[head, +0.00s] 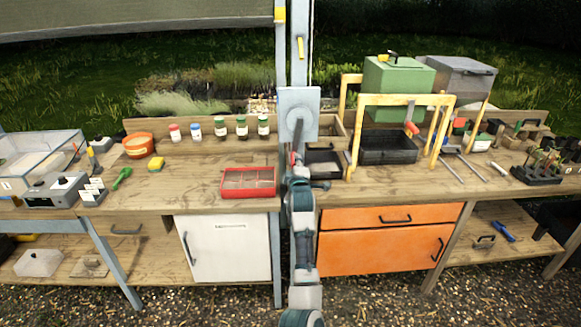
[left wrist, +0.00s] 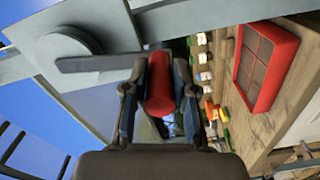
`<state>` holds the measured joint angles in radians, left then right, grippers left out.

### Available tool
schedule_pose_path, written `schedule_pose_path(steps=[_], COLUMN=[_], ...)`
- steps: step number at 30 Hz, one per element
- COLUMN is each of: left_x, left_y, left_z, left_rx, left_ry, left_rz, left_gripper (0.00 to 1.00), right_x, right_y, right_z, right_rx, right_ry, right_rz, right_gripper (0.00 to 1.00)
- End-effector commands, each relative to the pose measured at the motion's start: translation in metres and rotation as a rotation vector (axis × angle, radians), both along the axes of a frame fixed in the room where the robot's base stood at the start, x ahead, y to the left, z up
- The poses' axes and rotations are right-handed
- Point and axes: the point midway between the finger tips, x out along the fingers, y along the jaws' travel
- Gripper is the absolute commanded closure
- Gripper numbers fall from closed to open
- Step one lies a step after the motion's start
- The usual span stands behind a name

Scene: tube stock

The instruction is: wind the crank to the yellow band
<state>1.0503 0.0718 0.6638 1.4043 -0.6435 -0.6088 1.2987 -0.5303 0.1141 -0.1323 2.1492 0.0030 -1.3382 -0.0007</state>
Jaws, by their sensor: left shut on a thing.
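The crank's grey round hub (head: 299,119) sits on a pale plate (head: 314,97) on the upright post at the middle of the bench. In the left wrist view the hub (left wrist: 66,55) and a dark crank arm (left wrist: 98,63) show close up. My left gripper (head: 295,168) is shut on the red crank handle (left wrist: 160,88), below the hub in the head view. I cannot tell which one the task means. My right gripper is out of view.
A red divided tray (head: 248,195) lies left of my arm, and a small dark tray (head: 324,169) right of it. A yellow frame (head: 405,100) stands over a black bin (head: 388,156) at right. Several bottles stand behind.

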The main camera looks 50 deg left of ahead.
Motion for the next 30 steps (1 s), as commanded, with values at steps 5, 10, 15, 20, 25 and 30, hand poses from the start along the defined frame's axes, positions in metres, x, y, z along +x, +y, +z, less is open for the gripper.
schedule_pose_path(steps=[5, 10, 15, 20, 25, 30], left_x=[0.011, 0.014, 0.015, 0.015, 0.015, 0.012], left_y=[-0.01, -0.013, -0.014, -0.014, -0.014, -0.012], left_z=[-0.01, -0.008, -0.008, -0.007, -0.007, -0.004], left_rx=[-0.051, -0.068, -0.071, -0.071, -0.07, -0.066], left_ry=[-0.034, -0.055, -0.06, -0.059, -0.06, -0.066], left_rz=[-0.013, -0.012, -0.012, -0.013, -0.014, -0.009], left_gripper=[1.0, 1.0, 1.0, 1.0, 0.59, 0.48], right_x=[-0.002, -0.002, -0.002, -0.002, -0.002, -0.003], right_y=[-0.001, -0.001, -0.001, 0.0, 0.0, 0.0], right_z=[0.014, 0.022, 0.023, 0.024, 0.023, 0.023], right_rx=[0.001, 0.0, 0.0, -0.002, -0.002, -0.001], right_ry=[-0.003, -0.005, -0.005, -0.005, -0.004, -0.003], right_rz=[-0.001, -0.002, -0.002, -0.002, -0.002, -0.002], right_gripper=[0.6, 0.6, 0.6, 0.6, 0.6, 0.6])
